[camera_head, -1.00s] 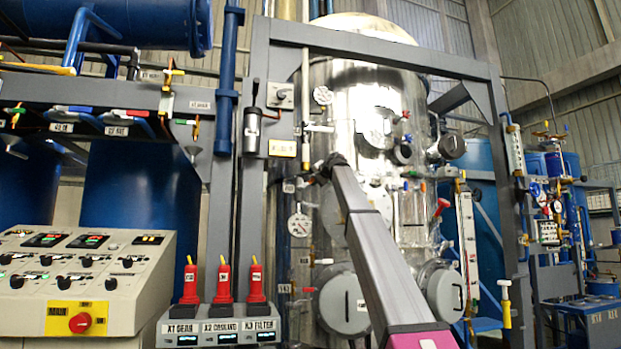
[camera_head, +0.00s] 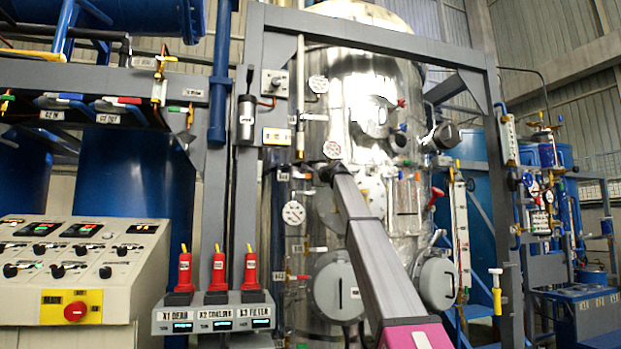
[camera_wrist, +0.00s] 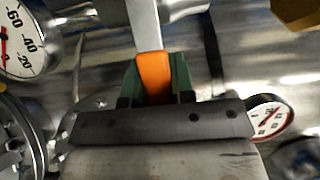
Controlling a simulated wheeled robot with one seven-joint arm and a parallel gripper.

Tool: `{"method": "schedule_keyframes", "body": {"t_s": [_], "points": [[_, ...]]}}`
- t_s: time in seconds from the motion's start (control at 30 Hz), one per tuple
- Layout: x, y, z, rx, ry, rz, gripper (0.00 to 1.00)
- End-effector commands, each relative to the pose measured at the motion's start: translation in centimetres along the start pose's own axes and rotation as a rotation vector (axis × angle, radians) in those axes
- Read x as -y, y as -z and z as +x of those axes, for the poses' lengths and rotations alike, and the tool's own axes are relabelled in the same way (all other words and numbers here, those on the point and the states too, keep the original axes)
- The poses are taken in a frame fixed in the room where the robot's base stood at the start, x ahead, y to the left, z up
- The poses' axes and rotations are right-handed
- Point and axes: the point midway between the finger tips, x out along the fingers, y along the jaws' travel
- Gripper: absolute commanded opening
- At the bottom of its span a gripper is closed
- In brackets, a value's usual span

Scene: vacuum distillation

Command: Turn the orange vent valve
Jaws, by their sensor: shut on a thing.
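The orange vent valve's handle (camera_wrist: 154,75) shows in the wrist view between the green fingers of my gripper (camera_wrist: 158,82). The fingers are shut on its orange end. A pale, flat bar runs up from the orange part to the top edge of the picture. In the head view my gripper (camera_head: 328,170) is small and dark, against the front of the shiny steel vessel (camera_head: 378,120). The orange handle cannot be made out there, and the valve's body is hidden.
Dial gauges flank my gripper in the wrist view, a large one (camera_wrist: 28,42) at left and a red-rimmed one (camera_wrist: 268,117) at right. In the head view a grey frame (camera_head: 375,38) surrounds the vessel. A control console (camera_head: 75,270) stands at lower left.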

Motion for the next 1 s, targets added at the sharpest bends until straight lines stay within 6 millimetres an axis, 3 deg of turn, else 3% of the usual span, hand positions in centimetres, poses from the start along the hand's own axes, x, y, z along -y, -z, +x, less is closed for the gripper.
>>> {"method": "schedule_keyframes", "body": {"t_s": [0.47, 0.5, 0.53, 1.0], "points": [[-0.22, -0.03, -0.04, 0.001, 0.005, 0.019, 0.0], [-0.23, -0.03, -0.04, 0.001, 0.005, 0.02, 0.36], [-0.22, -0.03, -0.04, 0.001, 0.005, 0.019, 0.46], [-0.18, -0.01, -0.81, -0.001, 0.005, 0.013, 0.49]]}}
